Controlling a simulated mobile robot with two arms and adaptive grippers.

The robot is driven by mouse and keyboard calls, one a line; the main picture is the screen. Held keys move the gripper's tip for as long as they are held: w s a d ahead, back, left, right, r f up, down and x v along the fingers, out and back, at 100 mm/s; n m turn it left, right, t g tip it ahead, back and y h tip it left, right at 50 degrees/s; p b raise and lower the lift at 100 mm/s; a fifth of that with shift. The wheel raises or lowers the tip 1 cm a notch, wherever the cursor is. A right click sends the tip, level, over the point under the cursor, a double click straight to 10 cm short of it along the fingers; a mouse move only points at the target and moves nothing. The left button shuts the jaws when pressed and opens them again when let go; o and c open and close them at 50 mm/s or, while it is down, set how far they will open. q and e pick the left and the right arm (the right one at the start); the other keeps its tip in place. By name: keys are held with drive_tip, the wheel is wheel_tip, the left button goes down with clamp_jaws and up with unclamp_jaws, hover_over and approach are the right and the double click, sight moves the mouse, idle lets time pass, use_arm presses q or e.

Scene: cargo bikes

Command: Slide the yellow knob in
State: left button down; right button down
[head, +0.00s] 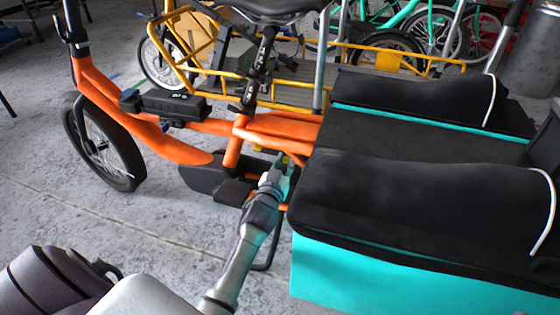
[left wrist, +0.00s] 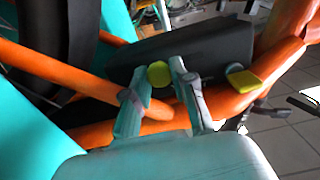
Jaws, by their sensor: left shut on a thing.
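The yellow knob (left wrist: 158,74) shows as a small round disc on the black housing (left wrist: 195,50) by the orange bike frame in the left wrist view. My left gripper (left wrist: 160,84) has its two fingers on either side of the knob and is shut on it. In the head view my left gripper (head: 284,168) reaches in below the orange frame, beside the teal cargo box; its fingertips and the knob are mostly hidden there. How far the knob stands out from the housing cannot be told. My right gripper is not in view.
A second yellow piece (left wrist: 243,81), flat, sits right of the knob. The orange cargo bike (head: 180,140) has a teal box (head: 350,275) with black covers on the right, close to my arm. A yellow-framed bike (head: 290,103) stands behind. Concrete floor (head: 120,215) is clear at left.

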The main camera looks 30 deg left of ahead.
use_arm(q)
drive_tip(key=shift+d, duration=0.2)
drive_tip(key=c, duration=1)
unclamp_jaws()
drive_tip(key=shift+d, duration=0.1)
drive_tip(key=shift+o, duration=0.2)
drive_tip(key=shift+s, duration=0.3)
drive_tip(key=v, duration=1.1)
drive_tip(key=shift+s, duration=0.15)
drive_tip(key=shift+f, duration=0.1)
